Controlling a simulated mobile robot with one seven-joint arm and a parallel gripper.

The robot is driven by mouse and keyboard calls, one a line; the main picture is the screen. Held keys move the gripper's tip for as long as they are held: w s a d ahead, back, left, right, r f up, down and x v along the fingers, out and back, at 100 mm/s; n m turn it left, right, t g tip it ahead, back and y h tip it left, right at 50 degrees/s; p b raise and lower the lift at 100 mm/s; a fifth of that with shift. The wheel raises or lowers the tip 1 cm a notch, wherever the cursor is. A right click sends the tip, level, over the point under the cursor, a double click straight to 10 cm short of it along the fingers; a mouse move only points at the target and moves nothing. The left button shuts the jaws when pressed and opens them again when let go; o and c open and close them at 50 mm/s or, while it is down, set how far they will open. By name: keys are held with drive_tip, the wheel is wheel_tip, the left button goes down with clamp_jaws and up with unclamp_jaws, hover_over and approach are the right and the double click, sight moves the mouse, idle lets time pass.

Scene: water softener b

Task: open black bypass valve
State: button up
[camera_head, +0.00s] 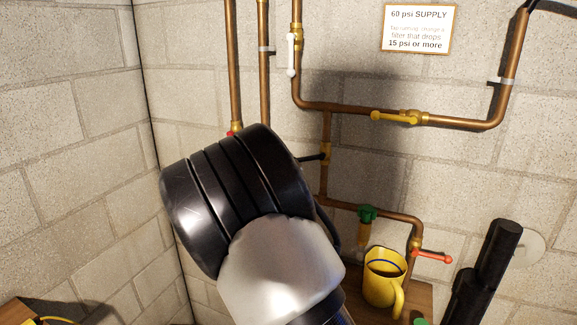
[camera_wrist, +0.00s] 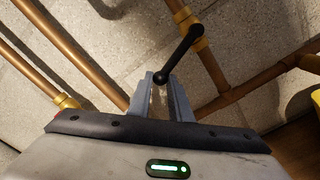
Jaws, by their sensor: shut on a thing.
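The black bypass valve has a black lever (camera_head: 312,157) on a brass body on the vertical copper pipe. In the head view the lever sticks out to the left, and my arm hides part of its surroundings. In the wrist view the black lever (camera_wrist: 181,52) slants from the brass valve body (camera_wrist: 197,28) down-left to its rounded end. My gripper (camera_wrist: 161,80) has its two grey fingers shut on that end. The fingers are hidden behind my arm in the head view.
Other valves have a white lever (camera_head: 291,55), a yellow lever (camera_head: 394,118), a green knob (camera_head: 367,213) and a red lever (camera_head: 432,256). A yellow mug (camera_head: 382,280) stands on a wooden surface (camera_head: 419,296). Copper pipes run close around my gripper. A sign (camera_head: 418,28) hangs above.

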drive_tip(key=shift+s+d+f+b, duration=0.2)
drive_tip(key=shift+d+f+b, duration=0.55)
drive_tip(key=shift+f+b, duration=0.15)
drive_tip(key=shift+c, duration=0.2)
drive_tip(key=shift+s+d+f+b, duration=0.2)
drive_tip(key=shift+d+f+b, duration=0.2)
drive_tip(key=shift+b, duration=0.35)
drive_tip(key=shift+s+d+f+b, duration=0.15)
drive_tip(key=shift+d+f+b, duration=0.15)
drive_tip(key=shift+f+b, duration=0.35)
drive_tip(key=b, duration=0.1)
drive_tip(key=d+f+b, duration=0.1)
drive_tip(key=shift+s+d+f+b, duration=0.1)
drive_tip(key=shift+s+d+b, duration=0.2)
drive_tip(key=shift+o, duration=0.2)
drive_tip(key=shift+s+d, duration=0.1)
drive_tip(key=shift+d, duration=0.1)
